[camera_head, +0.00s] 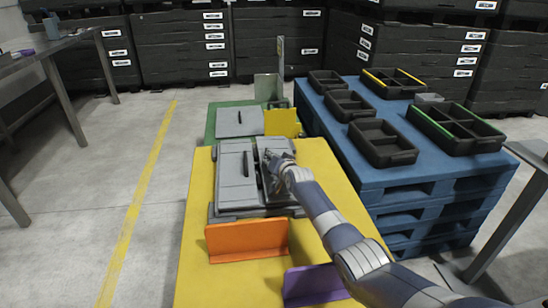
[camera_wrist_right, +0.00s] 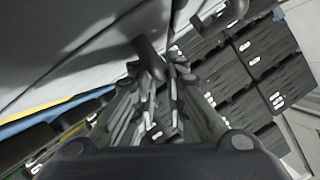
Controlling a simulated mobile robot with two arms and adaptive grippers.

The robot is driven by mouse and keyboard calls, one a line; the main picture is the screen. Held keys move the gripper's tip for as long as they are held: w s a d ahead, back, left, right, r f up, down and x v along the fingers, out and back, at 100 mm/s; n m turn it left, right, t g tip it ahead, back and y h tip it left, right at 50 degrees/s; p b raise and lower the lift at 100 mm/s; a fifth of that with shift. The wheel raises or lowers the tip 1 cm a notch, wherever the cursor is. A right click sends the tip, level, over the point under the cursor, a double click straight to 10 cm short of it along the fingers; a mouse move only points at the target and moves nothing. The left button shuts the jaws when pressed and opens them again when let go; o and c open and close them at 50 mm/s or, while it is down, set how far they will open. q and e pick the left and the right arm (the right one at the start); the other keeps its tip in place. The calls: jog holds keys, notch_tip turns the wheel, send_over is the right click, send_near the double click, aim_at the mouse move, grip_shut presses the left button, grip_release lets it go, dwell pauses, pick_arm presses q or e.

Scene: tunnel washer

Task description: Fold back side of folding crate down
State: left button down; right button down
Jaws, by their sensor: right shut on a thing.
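The grey folding crate (camera_head: 233,192) lies low on the yellow table, with flat grey panels on top. One dark handle (camera_head: 246,164) shows on its left panel. My right gripper (camera_head: 270,160) reaches over the crate's right half and hides part of it. In the right wrist view, my gripper's fingers (camera_wrist_right: 160,78) are shut at the end of a dark handle (camera_wrist_right: 148,55) on a grey panel. Which side of the crate this handle belongs to is hard to tell. My left gripper is out of view.
An orange bracket (camera_head: 247,239) and a purple one (camera_head: 314,283) stand at the yellow table's (camera_head: 195,270) front. A green table (camera_head: 211,116) behind bears another grey crate (camera_head: 240,121) and a yellow bracket (camera_head: 283,122). Blue pallets (camera_head: 432,183) with black trays stand at the right.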

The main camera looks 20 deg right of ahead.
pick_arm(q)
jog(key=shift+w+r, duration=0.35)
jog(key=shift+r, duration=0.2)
pick_arm(e)
jog(key=shift+a+f, duration=0.3)
jog(key=shift+a, duration=0.1)
jog(key=c, duration=1.8)
grip_release()
jog(key=shift+o, duration=0.7)
jog(key=shift+w+a, duration=0.1)
jog(key=shift+a, duration=0.1)
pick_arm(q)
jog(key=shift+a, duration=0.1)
pick_arm(e)
jog(key=shift+d+f, duration=0.1)
jog(key=shift+f, duration=0.05)
notch_tip(320, 180, up, 11)
jog(key=shift+w, duration=0.15)
jog(key=shift+f, duration=0.1)
